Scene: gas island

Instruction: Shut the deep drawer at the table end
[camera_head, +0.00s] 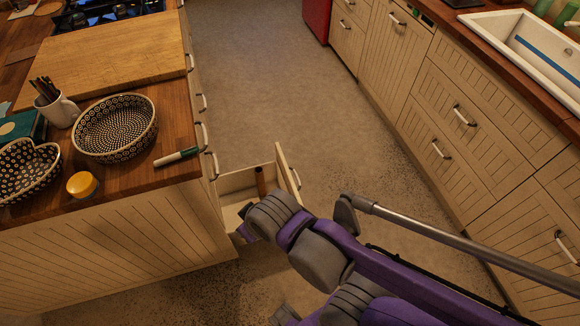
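The deep drawer (289,171) stands pulled out from the island's end, near the middle of the head view. Its cream front with a metal handle (296,179) faces right, and a brown upright object (260,181) shows inside. My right arm, purple and grey, comes in from the lower right and covers the near part of the drawer. My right gripper (245,222) is mostly hidden behind the wrist, at the drawer's near side. I cannot tell whether it touches the drawer or how its fingers stand. My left gripper is not in view.
The wooden island top (165,112) holds a cutting board (105,55), a patterned round dish (115,128), a mug of pencils (58,108), a yellow-lidded jar (82,184) and a marker (176,157). A sink counter with drawers (465,115) runs along the right. Floor between is clear.

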